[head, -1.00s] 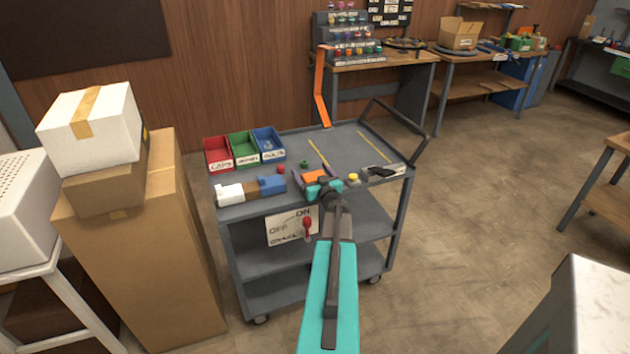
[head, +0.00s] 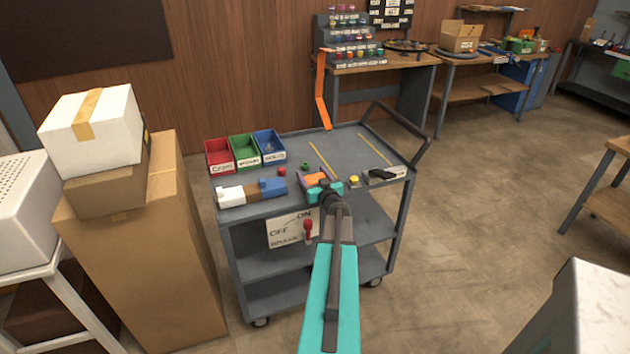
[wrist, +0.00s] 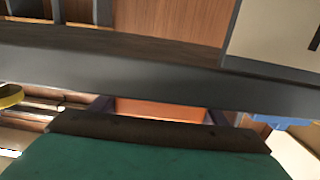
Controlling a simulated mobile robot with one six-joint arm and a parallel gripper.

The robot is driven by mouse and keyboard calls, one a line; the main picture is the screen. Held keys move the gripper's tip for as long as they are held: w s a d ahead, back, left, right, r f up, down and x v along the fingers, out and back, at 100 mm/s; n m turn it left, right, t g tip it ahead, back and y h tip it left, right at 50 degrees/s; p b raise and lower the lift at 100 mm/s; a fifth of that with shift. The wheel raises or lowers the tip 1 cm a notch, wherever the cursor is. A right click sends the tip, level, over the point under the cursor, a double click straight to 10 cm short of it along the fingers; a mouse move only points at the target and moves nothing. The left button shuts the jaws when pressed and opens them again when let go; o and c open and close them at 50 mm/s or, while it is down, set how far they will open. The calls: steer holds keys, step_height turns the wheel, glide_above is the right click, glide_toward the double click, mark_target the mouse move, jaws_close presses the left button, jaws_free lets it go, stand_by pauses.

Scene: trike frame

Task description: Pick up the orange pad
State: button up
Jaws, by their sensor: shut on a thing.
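The orange pad (head: 316,180) is at the near edge of the grey cart's top, between the two purple fingers of my gripper (head: 314,179). My gripper is shut on it, with a finger at each side. In the wrist view the orange pad (wrist: 165,109) shows as a band between the dark fingers of my gripper (wrist: 160,112). Its lower part there is hidden by my wrist. I cannot tell whether the pad touches the cart top.
The grey cart (head: 350,148) holds red, green and blue bins (head: 244,150), a white-and-blue block (head: 252,192), a yellow knob (head: 353,181) and a black item (head: 382,174). An ON/OFF sign (head: 283,233) with a red lever hangs in front. Stacked boxes (head: 130,230) stand left.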

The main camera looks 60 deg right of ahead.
steer(key=shift+r, duration=0.15)
steer(key=shift+r, duration=1.55)
steer(key=s+a, duration=0.3)
steer(key=a, duration=0.2)
steer(key=s+a+r+p, duration=0.1)
steer(key=s+a, duration=0.3)
steer(key=a, duration=0.2)
steer(key=shift+a+r, duration=0.3)
steer(key=shift+a+p, duration=0.1)
steer(key=shift+p, duration=0.3)
steer(key=s+a+p, duration=0.1)
steer(key=p, duration=0.4)
steer(key=shift+a+r, duration=0.1)
steer(key=shift+a, duration=0.2)
steer(key=shift+s+a+p, duration=0.1)
steer(key=shift+a+p, duration=0.05)
steer(key=shift+p, duration=0.3)
